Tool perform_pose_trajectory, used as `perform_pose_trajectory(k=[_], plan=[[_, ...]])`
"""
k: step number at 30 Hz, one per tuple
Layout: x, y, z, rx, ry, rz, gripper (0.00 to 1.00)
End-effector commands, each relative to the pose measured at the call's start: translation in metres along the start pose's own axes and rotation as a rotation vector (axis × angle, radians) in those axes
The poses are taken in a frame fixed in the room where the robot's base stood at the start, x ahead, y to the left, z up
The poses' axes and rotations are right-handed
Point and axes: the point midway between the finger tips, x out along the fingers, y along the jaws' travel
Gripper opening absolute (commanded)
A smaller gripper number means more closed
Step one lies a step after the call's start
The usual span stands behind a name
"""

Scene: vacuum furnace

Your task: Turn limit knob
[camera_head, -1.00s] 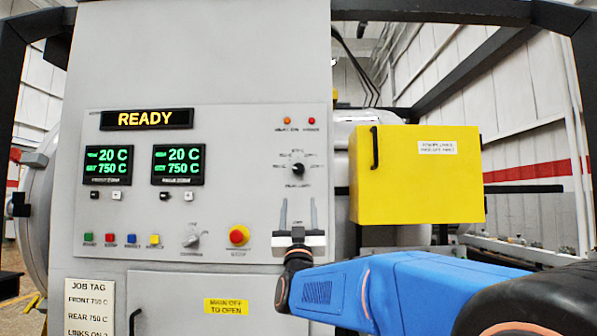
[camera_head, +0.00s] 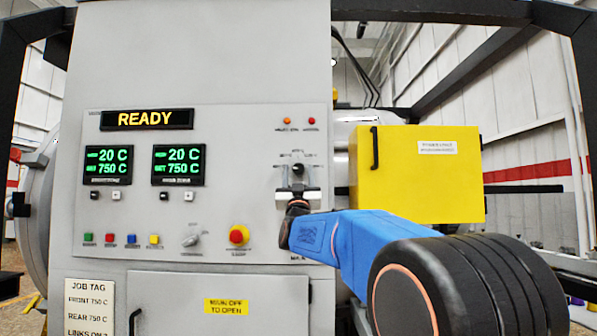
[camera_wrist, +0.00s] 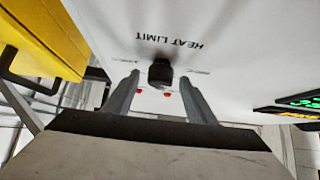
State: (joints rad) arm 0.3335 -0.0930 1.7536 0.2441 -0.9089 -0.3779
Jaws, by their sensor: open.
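The limit knob (camera_head: 298,170) is a small black knob on the grey panel, under two small lights. In the wrist view the knob (camera_wrist: 160,73) shows beside the upside-down words HEAT LIMIT. My gripper (camera_head: 298,177) is open in front of the panel. In the wrist view its two grey fingers (camera_wrist: 160,80) stand apart, one on each side of the knob, with gaps on both sides. I cannot tell how deep the knob sits between them. The knob's lower dial marks are hidden behind the gripper in the head view.
A yellow box (camera_head: 420,175) with a black handle juts out right of the panel. A red button (camera_head: 239,235) and a grey selector knob (camera_head: 191,238) sit lower left. The display (camera_head: 147,119) reads READY.

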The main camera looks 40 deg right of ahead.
Motion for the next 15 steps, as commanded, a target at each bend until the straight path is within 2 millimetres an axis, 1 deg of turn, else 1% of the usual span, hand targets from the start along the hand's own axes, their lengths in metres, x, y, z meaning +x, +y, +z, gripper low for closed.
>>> perform_pose_trajectory(k=[3,6,14,15], plan=[[0.0093,0.0002,-0.0001,0.0,0.0,0.0,0.51],[0.0128,0.0003,-0.0001,0.0,0.0,0.0,0.51],[0.0137,0.0003,0.0,0.0,0.0,0.0,0.51],[0.0137,0.0002,0.0,0.0,0.0,0.0,0.46]])
